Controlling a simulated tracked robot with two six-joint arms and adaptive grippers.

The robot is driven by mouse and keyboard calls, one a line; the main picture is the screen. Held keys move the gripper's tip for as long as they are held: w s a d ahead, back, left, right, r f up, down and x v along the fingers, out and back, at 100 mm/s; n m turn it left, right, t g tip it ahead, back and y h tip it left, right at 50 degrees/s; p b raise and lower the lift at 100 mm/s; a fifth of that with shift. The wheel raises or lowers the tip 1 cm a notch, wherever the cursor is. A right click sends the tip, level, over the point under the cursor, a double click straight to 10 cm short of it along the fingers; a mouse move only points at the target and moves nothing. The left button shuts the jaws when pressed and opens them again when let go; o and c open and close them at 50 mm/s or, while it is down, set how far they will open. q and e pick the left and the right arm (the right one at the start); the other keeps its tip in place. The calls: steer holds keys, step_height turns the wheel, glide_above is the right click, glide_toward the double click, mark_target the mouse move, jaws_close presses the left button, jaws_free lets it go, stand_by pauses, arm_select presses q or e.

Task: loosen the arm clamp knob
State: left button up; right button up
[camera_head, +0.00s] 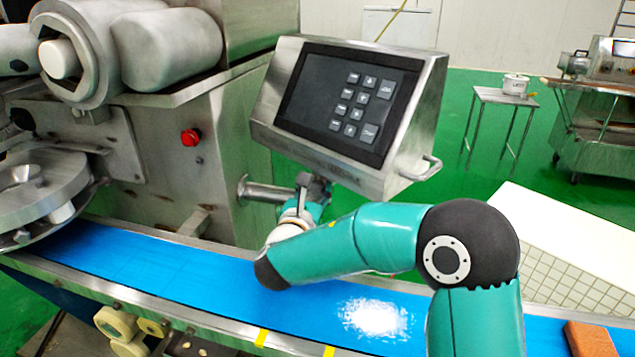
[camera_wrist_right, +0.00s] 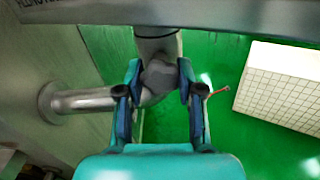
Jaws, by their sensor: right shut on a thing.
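The arm clamp knob (camera_wrist_right: 158,76) is a grey lobed knob at the joint of the metal support arm (camera_wrist_right: 82,101), under the control panel. My right gripper (camera_wrist_right: 158,78) has its two fingers on either side of the knob and is shut on it. In the head view my right gripper (camera_head: 312,190) is small and partly hidden by my own wrist, just below the control panel (camera_head: 345,105). The knob itself is mostly hidden there. The support arm (camera_head: 268,193) runs from the machine body towards the gripper. My left gripper is not in view.
A blue conveyor belt (camera_head: 170,268) runs below my right arm. The machine body (camera_head: 225,150) with a red button (camera_head: 190,137) stands to the left. A reddish-brown block (camera_head: 590,340) lies at the lower right. A white tiled box (camera_head: 575,250) stands behind the belt.

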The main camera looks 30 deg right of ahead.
steer(key=n+p, duration=0.2)
steer(key=n, duration=0.1)
steer(key=shift+a+f, duration=0.15)
steer(key=shift+f, duration=0.1)
steer(key=shift+f+n+p, duration=0.1)
steer(key=shift+n+p, duration=0.25)
steer(key=shift+n, duration=0.45)
steer(key=o, duration=1.2)
steer(key=shift+c, duration=0.2)
steer(key=shift+r, duration=0.2)
steer(key=v, duration=1.2)
steer(key=shift+f, duration=0.1)
